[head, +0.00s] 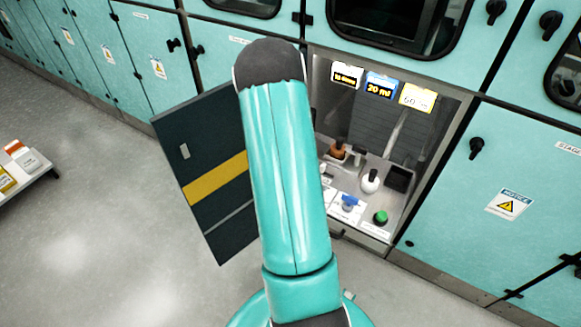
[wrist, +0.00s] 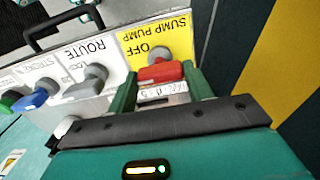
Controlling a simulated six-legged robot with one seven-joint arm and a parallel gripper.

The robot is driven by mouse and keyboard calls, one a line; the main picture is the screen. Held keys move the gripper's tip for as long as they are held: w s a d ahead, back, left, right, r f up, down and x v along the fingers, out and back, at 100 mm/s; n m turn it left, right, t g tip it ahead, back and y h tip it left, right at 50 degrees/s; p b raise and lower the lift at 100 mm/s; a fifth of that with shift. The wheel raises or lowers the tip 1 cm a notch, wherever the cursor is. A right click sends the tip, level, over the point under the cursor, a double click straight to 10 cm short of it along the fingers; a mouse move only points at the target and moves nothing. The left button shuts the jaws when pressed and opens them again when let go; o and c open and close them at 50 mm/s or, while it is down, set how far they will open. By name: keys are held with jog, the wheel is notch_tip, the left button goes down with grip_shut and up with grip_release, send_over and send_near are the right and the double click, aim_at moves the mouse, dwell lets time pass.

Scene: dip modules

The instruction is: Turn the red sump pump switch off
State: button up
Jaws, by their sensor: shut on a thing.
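The red sump pump switch (wrist: 160,73) shows in the wrist view on the yellow label (wrist: 131,42) reading SUMP PUMP, seen upside down. The word OFF is printed beside the switch. My gripper (wrist: 162,84) has its green fingers on either side of the red handle and is shut on it. In the head view my own arm hides the gripper and the red switch.
A grey ROUTE knob (wrist: 92,78), a blue knob (wrist: 38,97) and a green knob (wrist: 12,100) sit in the same row. The open dark cabinet door (head: 200,140) with a yellow stripe stands close beside my arm. Coloured signs (head: 380,86) hang inside the cabinet.

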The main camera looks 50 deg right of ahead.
jog(key=o, duration=1)
jog(key=shift+r, duration=0.1)
notch_tip(320, 180, up, 14)
jog(key=shift+f, duration=0.15)
jog(key=shift+a, duration=0.1)
